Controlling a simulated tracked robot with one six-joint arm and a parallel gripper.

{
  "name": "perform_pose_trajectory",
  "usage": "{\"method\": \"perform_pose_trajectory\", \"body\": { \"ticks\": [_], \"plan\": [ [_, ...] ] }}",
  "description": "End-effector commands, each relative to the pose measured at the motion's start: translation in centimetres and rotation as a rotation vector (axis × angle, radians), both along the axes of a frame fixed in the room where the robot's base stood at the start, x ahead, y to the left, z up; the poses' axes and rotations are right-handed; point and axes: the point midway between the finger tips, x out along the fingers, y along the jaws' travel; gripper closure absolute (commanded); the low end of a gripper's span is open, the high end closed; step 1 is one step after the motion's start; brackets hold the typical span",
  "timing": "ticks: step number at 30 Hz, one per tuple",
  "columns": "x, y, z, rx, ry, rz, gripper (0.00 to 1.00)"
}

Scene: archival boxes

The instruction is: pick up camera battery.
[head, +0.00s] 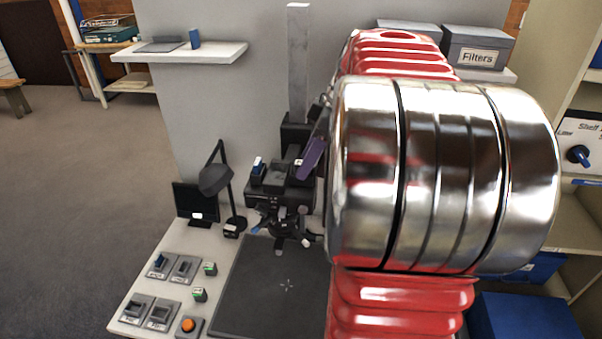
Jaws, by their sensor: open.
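I cannot single out the camera battery with certainty. Two small dark blocks with green and white faces, a nearer block (199,294) and a farther block (210,268), stand on the pale desk (125,318) left of the dark mat. A similar small block (230,231) sits by the lamp base. A black camera rig (280,190) hangs on a grey column (298,65) above the mat, with a small blue and white piece (258,167) on its left.
The dark mat (255,300) is bare where visible. Several small switch plates and an orange button (188,325) line the desk's left side. A desk lamp (215,180) and a small monitor (196,202) stand behind. A wall shelf (200,54) is at upper left, a Filters box (478,48) at upper right.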

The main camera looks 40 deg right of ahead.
Motion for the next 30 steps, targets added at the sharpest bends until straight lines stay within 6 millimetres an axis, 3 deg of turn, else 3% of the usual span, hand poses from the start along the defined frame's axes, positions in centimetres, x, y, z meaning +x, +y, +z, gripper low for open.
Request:
{"method": "perform_pose_trajectory", "body": {
  "ticks": [11, 27, 30],
  "plan": [
    [-0.01, -0.01, 0.03, 0.0, 0.0, 0.0, 0.59],
    [-0.01, 0.01, 0.03, 0.001, 0.001, 0.0, 0.97],
    [-0.01, 0.01, 0.03, 0.001, 0.001, 0.0, 1.0]
  ]
}}
